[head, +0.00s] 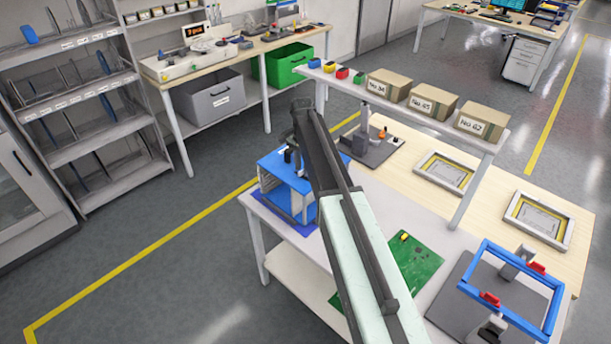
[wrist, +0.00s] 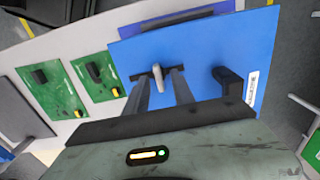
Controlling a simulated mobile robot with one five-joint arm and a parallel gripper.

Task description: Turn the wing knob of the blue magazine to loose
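The blue magazine (head: 274,163) stands on the near left end of the white table, partly hidden behind my arm in the head view. In the wrist view its blue top plate (wrist: 205,50) fills the upper middle, with a black block (wrist: 228,79) and a white label at its right. The wing knob (wrist: 158,84) is a small light grey piece on the plate, its long side running roughly up and down the picture. My gripper (wrist: 158,73) is open, one finger on each side of the knob, with gaps visible. Whether the fingertips touch the plate is unclear.
Green circuit boards (wrist: 51,102) lie left of the magazine in the wrist view. A blue frame fixture (head: 552,309) stands at the table's right. A raised shelf (head: 360,104) with boxes runs behind. The floor left of the table is clear.

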